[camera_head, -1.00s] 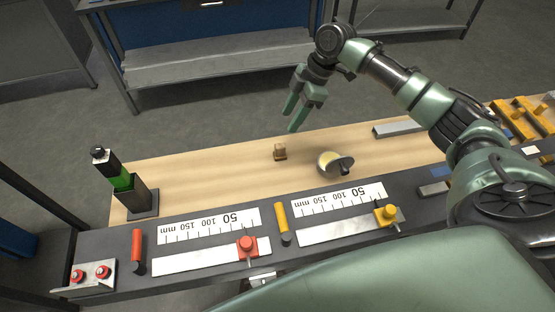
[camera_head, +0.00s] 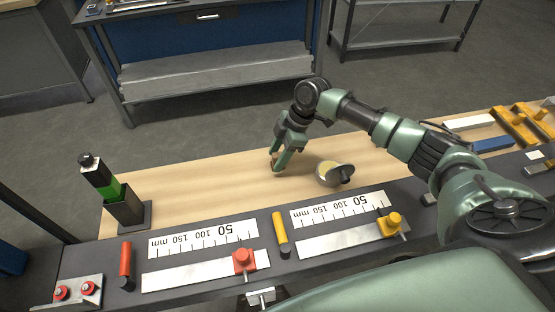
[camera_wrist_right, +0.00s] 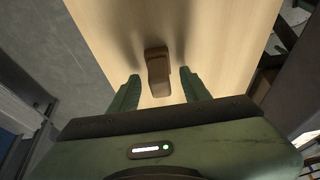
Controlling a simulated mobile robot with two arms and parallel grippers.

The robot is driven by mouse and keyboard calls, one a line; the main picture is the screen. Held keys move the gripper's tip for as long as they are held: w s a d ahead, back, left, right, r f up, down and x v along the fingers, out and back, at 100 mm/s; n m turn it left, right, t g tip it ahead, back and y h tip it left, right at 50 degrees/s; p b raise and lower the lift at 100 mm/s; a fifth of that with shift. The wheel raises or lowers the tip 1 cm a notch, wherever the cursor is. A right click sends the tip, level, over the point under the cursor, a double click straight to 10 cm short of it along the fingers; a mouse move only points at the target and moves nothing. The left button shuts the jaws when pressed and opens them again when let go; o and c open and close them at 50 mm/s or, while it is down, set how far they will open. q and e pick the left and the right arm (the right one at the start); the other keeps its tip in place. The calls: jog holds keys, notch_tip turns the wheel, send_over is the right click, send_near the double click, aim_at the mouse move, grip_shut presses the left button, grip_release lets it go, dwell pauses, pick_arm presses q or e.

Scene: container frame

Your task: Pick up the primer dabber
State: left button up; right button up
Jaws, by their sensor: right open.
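A small brown wooden block, which I take to be the primer dabber (camera_wrist_right: 158,68), stands on the pale wooden bench top. My right gripper (camera_head: 278,165) is open and low over the bench, with its fingers pointing down around the block. In the right wrist view the block lies between the two green fingertips (camera_wrist_right: 159,78), with a gap on either side. In the head view the fingers largely hide the block. My left gripper is not in view.
A round tin (camera_head: 330,173) with a dark handle-like part stands just right of the gripper. A black and green bottle (camera_head: 104,183) leans in a dark holder (camera_head: 127,209) at left. Rulers with a red clamp (camera_head: 244,261) and yellow clamp (camera_head: 391,225) line the front.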

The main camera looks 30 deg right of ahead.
aim_at(278, 154)
grip_shut()
notch_tip(278, 154, up, 20)
jog(key=b, duration=0.1)
jog(key=shift+b, duration=0.35)
dwell(0.4)
